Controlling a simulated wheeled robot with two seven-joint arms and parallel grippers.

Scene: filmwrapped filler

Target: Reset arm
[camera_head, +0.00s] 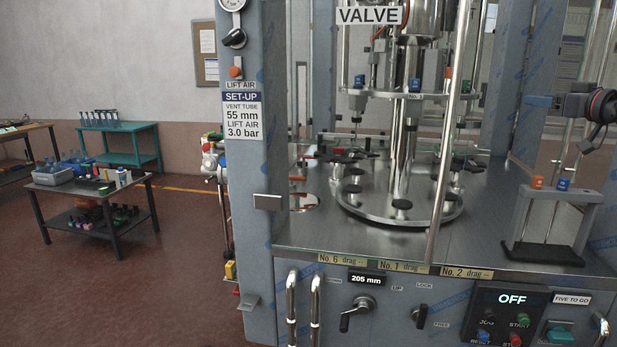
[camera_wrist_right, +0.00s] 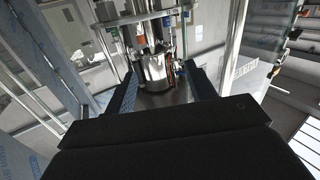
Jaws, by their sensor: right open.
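My right gripper (camera_head: 545,101) is at the right edge of the head view, raised above the machine's steel table, with its fingers toward the left. In the right wrist view my right gripper (camera_wrist_right: 166,85) shows two dark fingers spread apart with nothing held between them. A shiny metal cylinder (camera_wrist_right: 153,70) of the machine shows beyond the gap. My left gripper is in neither view.
The filler machine (camera_head: 243,190) has a round carousel (camera_head: 380,213), upright rods and a front panel reading OFF (camera_head: 511,299). A small grey stand (camera_head: 590,218) with orange and blue pieces is below my right gripper. Floor at left is open before a low table (camera_head: 100,194).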

